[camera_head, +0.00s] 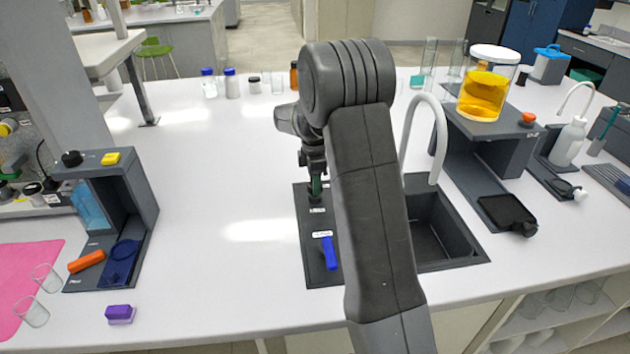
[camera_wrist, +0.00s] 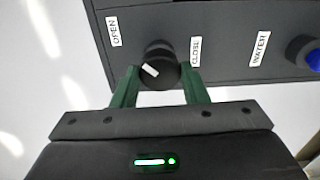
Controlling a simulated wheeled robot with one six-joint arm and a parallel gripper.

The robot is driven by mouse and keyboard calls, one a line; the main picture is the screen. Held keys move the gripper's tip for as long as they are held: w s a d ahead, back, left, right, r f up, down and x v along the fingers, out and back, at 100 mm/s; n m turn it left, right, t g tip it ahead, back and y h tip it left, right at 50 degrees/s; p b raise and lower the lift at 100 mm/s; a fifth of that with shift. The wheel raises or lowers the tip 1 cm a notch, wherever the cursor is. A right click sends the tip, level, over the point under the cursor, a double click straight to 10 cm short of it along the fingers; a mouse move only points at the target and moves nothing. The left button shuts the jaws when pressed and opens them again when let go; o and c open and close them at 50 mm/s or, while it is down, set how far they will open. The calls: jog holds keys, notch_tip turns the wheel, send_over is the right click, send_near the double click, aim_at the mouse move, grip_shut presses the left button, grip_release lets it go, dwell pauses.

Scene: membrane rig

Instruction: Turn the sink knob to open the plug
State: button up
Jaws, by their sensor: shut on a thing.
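The black sink knob (camera_wrist: 160,68) sits on the dark sink panel (camera_wrist: 235,20) between the labels OPEN (camera_wrist: 114,31) and CLOSE (camera_wrist: 195,50). Its white mark lies at the knob's near left side, in the wrist view. My gripper (camera_wrist: 158,84) has its green fingers on both sides of the knob and is shut on it. In the head view my gripper (camera_head: 315,187) points down at the panel's far left, and the knob is mostly hidden. The black basin (camera_head: 440,230) shows right of my arm; its plug is hidden from view.
A blue tap lever (camera_head: 329,254) stands on the panel nearer the front, by the WATER label (camera_wrist: 261,48). A white faucet (camera_head: 440,125) arches over the basin. A stand with a jar of yellow liquid (camera_head: 482,95) is at the right.

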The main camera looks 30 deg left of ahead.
jog(key=o, duration=1)
jog(key=shift+c, duration=0.2)
jog(key=shift+r, duration=0.15)
notch_tip(320, 180, up, 14)
jog(key=b, duration=0.1)
jog(key=shift+f, duration=0.2)
jog(key=shift+f, duration=0.1)
notch_tip(320, 180, down, 14)
jog(key=shift+r+p, duration=0.15)
jog(key=shift+p, duration=0.4)
jog(key=shift+r, duration=0.15)
